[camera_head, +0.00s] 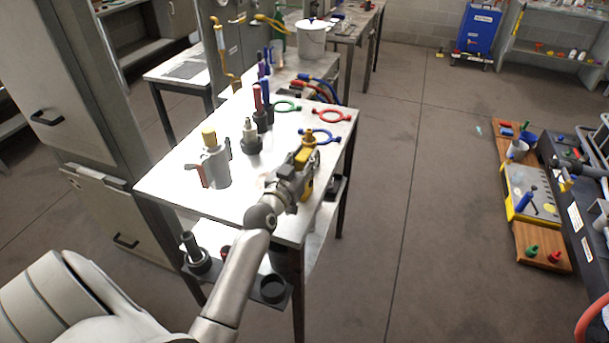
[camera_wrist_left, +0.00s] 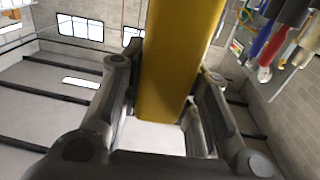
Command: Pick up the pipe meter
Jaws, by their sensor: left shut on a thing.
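My left gripper (camera_head: 300,170) is over the right side of the white-topped table (camera_head: 185,195). It is shut on a yellow object, apparently the pipe meter (camera_head: 305,152). In the left wrist view the fingers (camera_wrist_left: 160,110) stand on both sides of its yellow body (camera_wrist_left: 178,60). In the head view the gripper hides part of it, and I cannot tell whether it touches the tabletop. My right gripper is not in view.
A grey canister with a yellow cap (camera_head: 215,165) stands left of my gripper. A dark fitting with a white tip (camera_head: 250,138) stands behind. Open floor (camera_head: 420,190) lies to the right.

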